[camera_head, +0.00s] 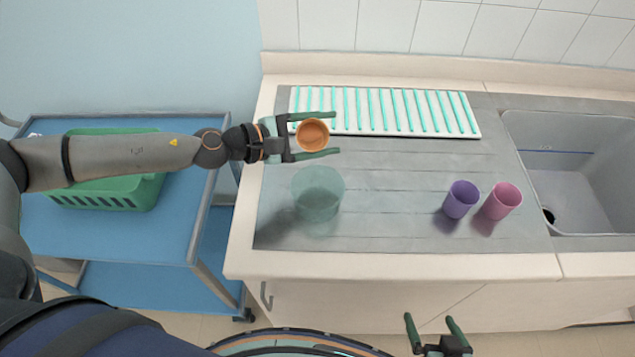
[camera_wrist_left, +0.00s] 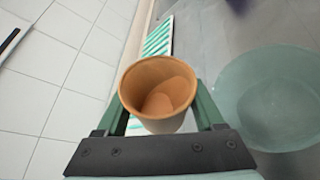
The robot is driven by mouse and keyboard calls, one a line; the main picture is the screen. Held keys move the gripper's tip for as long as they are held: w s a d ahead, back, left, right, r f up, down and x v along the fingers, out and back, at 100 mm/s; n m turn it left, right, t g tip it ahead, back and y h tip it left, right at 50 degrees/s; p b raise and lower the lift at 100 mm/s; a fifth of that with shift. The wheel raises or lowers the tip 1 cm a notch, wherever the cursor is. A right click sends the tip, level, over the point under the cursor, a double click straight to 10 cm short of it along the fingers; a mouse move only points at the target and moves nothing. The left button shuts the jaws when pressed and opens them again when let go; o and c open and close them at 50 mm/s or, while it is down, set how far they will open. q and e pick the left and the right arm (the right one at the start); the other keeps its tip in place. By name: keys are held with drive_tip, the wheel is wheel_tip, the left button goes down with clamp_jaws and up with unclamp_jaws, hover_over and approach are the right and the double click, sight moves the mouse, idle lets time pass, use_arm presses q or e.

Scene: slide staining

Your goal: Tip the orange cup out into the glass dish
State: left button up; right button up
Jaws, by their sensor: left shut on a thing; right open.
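My left gripper (camera_head: 314,136) is shut on the orange cup (camera_head: 312,135), with one green finger on each side of it. The cup is held above the counter, behind the glass dish, and its open mouth shows. In the left wrist view the cup (camera_wrist_left: 158,92) sits between the fingers and I see down into its inside; no separate contents can be made out. The glass dish (camera_head: 318,194) is a round, clear greenish vessel on the counter, in front of the cup. It shows at the right in the left wrist view (camera_wrist_left: 270,98). My right gripper (camera_head: 436,328) is open and empty, low in front of the counter.
A purple cup (camera_head: 461,199) and a pink cup (camera_head: 502,201) stand on the counter to the right of the dish. A white rack with green slats (camera_head: 470,112) lies along the back. A sink (camera_head: 580,180) is at the right. A blue cart (camera_head: 185,225) with a green basket (camera_head: 150,192) stands left.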

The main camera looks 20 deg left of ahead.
use_arm(q)
drive_tip(key=shift+r, duration=0.1)
drive_tip(key=shift+f+m+t, duration=0.4)
drive_tip(key=shift+m+t, duration=0.1)
drive_tip(key=shift+m, duration=0.2)
drive_tip(key=shift+r+m+t, duration=0.35)
drive_tip(key=shift+m+t, duration=0.05)
drive_tip(key=shift+m, duration=0.3)
drive_tip(key=shift+s, duration=0.1)
drive_tip(key=shift+f+m+b, duration=0.2)
drive_tip(key=shift+m+b, duration=0.2)
drive_tip(key=shift+b, duration=0.1)
drive_tip(key=shift+f+t+b, duration=0.25)
drive_tip(key=shift+t+b, duration=0.05)
drive_tip(key=shift+b, duration=0.3)
drive_tip(key=shift+m, duration=0.4)
drive_tip(key=shift+s+d+r+m, duration=0.25)
drive_tip(key=shift+s+m, duration=0.05)
drive_tip(key=shift+s, duration=0.1)
